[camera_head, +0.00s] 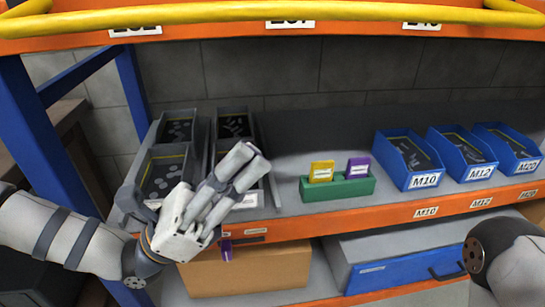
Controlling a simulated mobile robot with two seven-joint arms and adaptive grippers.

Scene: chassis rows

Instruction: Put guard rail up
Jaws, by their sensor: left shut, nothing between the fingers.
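A yellow tubular rail (200,13), which looks like the guard rail, runs across the top of the view along the upper orange shelf beam (350,29). Its ends bend back near the top left and top right corners. My left gripper (256,156) is well below the rail, in front of the grey trays on the middle shelf. Its fingers are shut, empty and point up to the right. My right arm (510,258) shows only in part at the lower right edge; its gripper is outside the picture.
Grey trays (163,172) with small parts stand behind my left gripper. A green holder (338,188) with yellow and purple cards and several blue bins (406,160) stand further right. A blue post (50,130) is at left. A cardboard box (250,270) sits below.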

